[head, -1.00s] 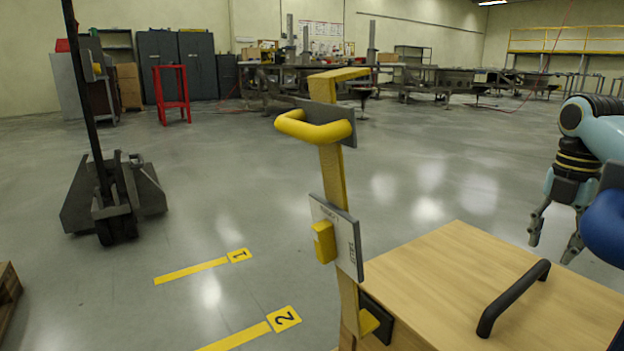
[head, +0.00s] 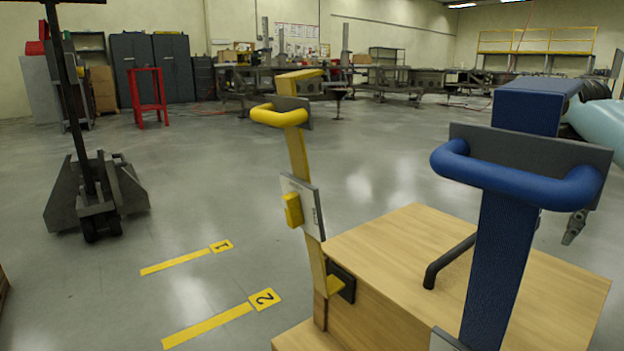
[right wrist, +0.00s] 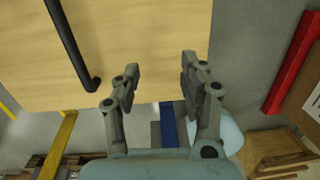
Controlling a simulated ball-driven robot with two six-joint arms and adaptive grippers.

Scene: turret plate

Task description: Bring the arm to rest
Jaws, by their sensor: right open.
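My right arm (head: 598,128) is at the right edge of the head view, behind a blue post (head: 502,250) with a blue loop handle (head: 510,180). Most of my right gripper (head: 574,228) is hidden there by the post and its handle; one fingertip shows. In the right wrist view the right gripper (right wrist: 159,72) has its two fingers apart, with nothing between them. A wooden box top (right wrist: 130,40) appears beyond the fingers; I cannot tell the gap between them. My left gripper is in neither view.
The wooden box (head: 400,240) has a black bar handle (head: 450,258). A yellow post (head: 300,170) with a handle stands at its left side. A dark wheeled stand (head: 95,195) is at left. Yellow floor marks (head: 210,325) lie on otherwise open grey floor.

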